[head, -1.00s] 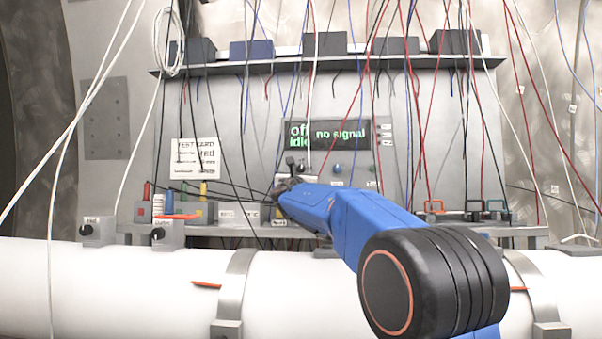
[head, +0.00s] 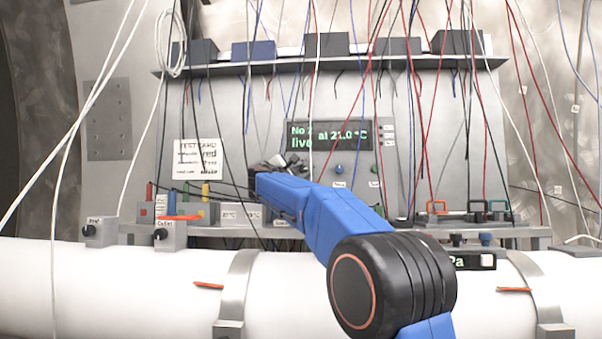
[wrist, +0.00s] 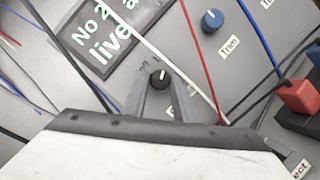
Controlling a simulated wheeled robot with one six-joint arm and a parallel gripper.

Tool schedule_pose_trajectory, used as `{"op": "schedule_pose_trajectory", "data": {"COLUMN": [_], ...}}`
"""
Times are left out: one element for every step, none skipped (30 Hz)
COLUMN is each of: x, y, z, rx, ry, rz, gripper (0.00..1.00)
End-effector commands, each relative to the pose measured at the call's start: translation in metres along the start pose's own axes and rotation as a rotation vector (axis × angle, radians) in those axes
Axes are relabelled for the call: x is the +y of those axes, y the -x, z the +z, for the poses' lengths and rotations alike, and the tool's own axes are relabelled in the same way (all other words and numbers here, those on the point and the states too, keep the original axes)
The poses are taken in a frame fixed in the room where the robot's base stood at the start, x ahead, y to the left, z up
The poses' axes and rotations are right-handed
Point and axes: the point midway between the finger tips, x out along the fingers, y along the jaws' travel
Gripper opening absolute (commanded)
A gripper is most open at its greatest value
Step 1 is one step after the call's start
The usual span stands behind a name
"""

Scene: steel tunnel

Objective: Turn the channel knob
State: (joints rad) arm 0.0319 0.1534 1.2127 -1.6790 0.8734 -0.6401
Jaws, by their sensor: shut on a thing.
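A black knob (wrist: 160,79) with a white pointer mark sits on the grey panel, between the two fingers of my gripper (wrist: 160,86) in the wrist view. The fingers are shut on it. Its label below is mostly hidden by the gripper, so I cannot read its name. In the head view my gripper (head: 280,165) is at the lower left of the dark display (head: 330,135) and hides the knob. The display's green text reads "No 2", "live" and "21.0 °C", partly covered by cables. A blue knob (wrist: 212,20) labelled "Trim" is to the right of the held knob.
Thin cables hang in front of the panel, and a red one (wrist: 198,55) passes close to my gripper. Two boxes with black knobs (head: 90,231) (head: 162,234) stand at the left. A white pipe (head: 130,285) runs across the front.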

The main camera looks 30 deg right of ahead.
Motion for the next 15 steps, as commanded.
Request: {"op": "schedule_pose_trajectory", "data": {"x": [0.0001,0.0002,0.0003,0.0005,0.0006,0.0009,0.0012,0.0012,0.001,0.0009,0.0009,0.001,0.001,0.0011,0.0011], "y": [-0.0002,-0.0002,-0.0001,0.0,0.0,0.0,0.0,0.0001,0.0,0.0,0.0,0.0,-0.0001,-0.0001,-0.0001], "z": [-0.0008,-0.0006,-0.0006,-0.0006,-0.0006,-0.0003,-0.0001,0.0,0.0,-0.0001,0.0,0.0001,0.0001,0.0002,0.0002], "rx": [0.0,0.0,0.0,0.0,0.0,0.0,0.0,0.0,0.0,-0.001,-0.001,-0.001,-0.001,-0.001,-0.001], "ry": [-0.028,-0.047,-0.068,-0.083,-0.097,-0.116,-0.128,-0.138,-0.151,-0.159,-0.166,-0.175,-0.18,-0.185,-0.191], "rz": [-0.013,-0.021,-0.03,-0.036,-0.042,-0.049,-0.053,-0.058,-0.064,-0.068,-0.071,-0.074,-0.077,-0.079,-0.081], "gripper": [0.04,0.04,0.04,0.04,0.04,0.04,0.04,0.04,0.04,0.04,0.04,0.04,0.04,0.04,0.04]}}
